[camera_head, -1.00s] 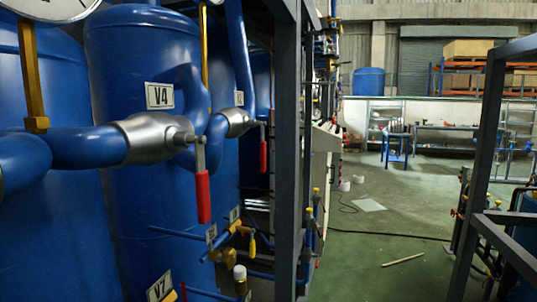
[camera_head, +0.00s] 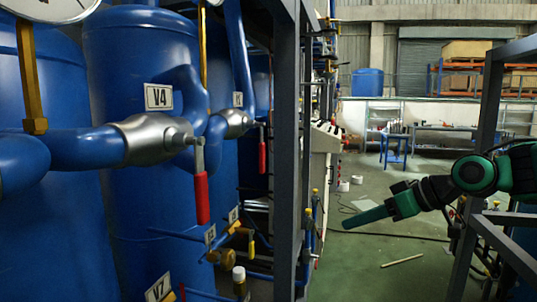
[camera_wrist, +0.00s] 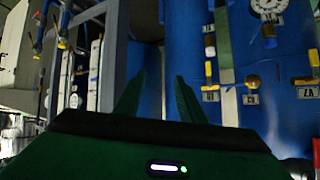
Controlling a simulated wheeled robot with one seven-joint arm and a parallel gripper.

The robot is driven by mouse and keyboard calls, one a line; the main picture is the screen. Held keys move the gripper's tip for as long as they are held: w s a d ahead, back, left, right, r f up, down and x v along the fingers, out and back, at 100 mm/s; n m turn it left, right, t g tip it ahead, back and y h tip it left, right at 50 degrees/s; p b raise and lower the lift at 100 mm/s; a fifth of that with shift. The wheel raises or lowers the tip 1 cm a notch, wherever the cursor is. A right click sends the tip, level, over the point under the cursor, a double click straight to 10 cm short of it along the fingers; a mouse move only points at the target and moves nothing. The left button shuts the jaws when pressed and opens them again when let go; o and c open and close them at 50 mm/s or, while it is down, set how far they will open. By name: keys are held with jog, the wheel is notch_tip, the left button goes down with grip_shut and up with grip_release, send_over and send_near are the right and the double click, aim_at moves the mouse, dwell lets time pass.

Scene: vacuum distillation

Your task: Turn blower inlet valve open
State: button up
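My gripper (camera_head: 366,216) shows in the head view at the right, its green fingers pointing left into the open aisle, well apart from the piping. In the wrist view my gripper (camera_wrist: 156,92) has its two fingers spread with nothing between them. Which valve is the blower inlet valve cannot be told from any label. A silver valve (camera_head: 148,138) by the V4 tag (camera_head: 159,96) has a red lever (camera_head: 201,197) hanging down. Behind it is a second silver valve (camera_head: 236,123) with a smaller red lever (camera_head: 262,158), also hanging down.
Blue tanks (camera_head: 130,60) fill the left. A dark frame post (camera_head: 287,150) stands between them and my gripper. Smaller yellow-handled valves (camera_head: 240,229) sit low. Another frame (camera_head: 488,110) stands at right. The green floor (camera_head: 375,262) between is mostly clear, with a stick (camera_head: 402,260) lying there.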

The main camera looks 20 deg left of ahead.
jog(key=s+a+r+n+g+y, duration=0.2)
jog(key=a+r+n+y, duration=0.2)
jog(key=a+r, duration=0.45)
jog(key=n+g+y, duration=0.3)
send_near(264, 150)
jog(key=a, duration=1)
jog(key=shift+s+a+f, duration=0.2)
jog(key=shift+a+f, duration=0.1)
grip_shut()
